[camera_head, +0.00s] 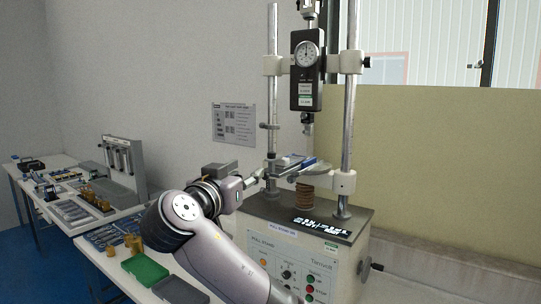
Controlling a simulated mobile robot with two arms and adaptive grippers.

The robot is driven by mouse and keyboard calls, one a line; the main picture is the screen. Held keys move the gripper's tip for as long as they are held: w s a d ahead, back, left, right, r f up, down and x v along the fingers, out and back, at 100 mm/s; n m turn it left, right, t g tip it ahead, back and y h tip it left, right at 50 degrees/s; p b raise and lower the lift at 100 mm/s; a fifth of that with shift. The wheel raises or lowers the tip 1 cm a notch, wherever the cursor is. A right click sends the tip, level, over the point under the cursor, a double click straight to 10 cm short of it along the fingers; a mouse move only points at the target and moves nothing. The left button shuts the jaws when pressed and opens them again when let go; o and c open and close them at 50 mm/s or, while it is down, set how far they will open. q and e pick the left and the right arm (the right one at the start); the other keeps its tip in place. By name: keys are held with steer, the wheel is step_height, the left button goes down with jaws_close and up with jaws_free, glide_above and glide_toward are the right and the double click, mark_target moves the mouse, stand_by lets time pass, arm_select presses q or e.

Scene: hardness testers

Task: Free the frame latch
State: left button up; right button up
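The pull stand (300,262) is a white cabinet with a dark top, two upright steel columns and a black dial gauge (306,68) hung between them. A grey and blue fixture (304,166) sits between the columns above a brown coil (306,192). I cannot make out for certain which part is the frame latch. My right gripper (258,177) reaches from the lower left to the left column's base, close to the fixture. Its fingers are small and partly hidden, so their opening and any contact are unclear. My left gripper is out of view.
A long table at the left holds a grey rack (124,165), brass weights (92,196), a green box (145,269) and small tools. A printed sheet (233,123) hangs on the wall. A beige panel (440,180) and a window stand behind the stand.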

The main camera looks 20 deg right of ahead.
mark_target(270, 154)
steer(key=p+x, duration=0.2)
steer(key=x, duration=0.3)
steer(key=p+x, duration=0.2)
steer(key=x, duration=0.3)
steer(key=p+x, duration=0.3)
steer(key=x, duration=0.3)
steer(key=shift+d+r, duration=0.1)
steer(key=shift+r, duration=0.15)
steer(key=shift+w+d+f, duration=0.15)
steer(key=shift+w+d, duration=0.2)
steer(key=shift+w, duration=0.25)
jaws_close()
